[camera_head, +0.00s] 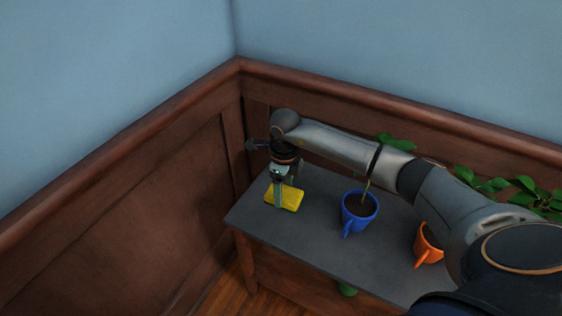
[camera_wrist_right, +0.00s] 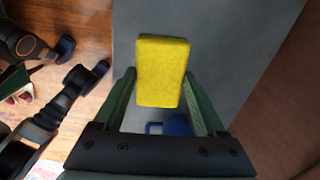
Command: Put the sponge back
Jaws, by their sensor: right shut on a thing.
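The yellow sponge (camera_head: 290,202) is at the left end of the dark grey table top (camera_head: 300,238). My right gripper (camera_head: 279,193) points down over it and is shut on it. In the right wrist view the sponge (camera_wrist_right: 162,72) sits between the two green fingers (camera_wrist_right: 163,100). I cannot tell whether its underside touches the table or is slightly above it. My left gripper does not show.
A blue mug (camera_head: 350,222) with a plant stands right of the sponge, beneath my right arm. An orange mug (camera_head: 427,253), partly hidden by my arm, stands further right. Wood-panelled walls (camera_head: 150,190) meet behind the table. Bare table lies in front of the sponge.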

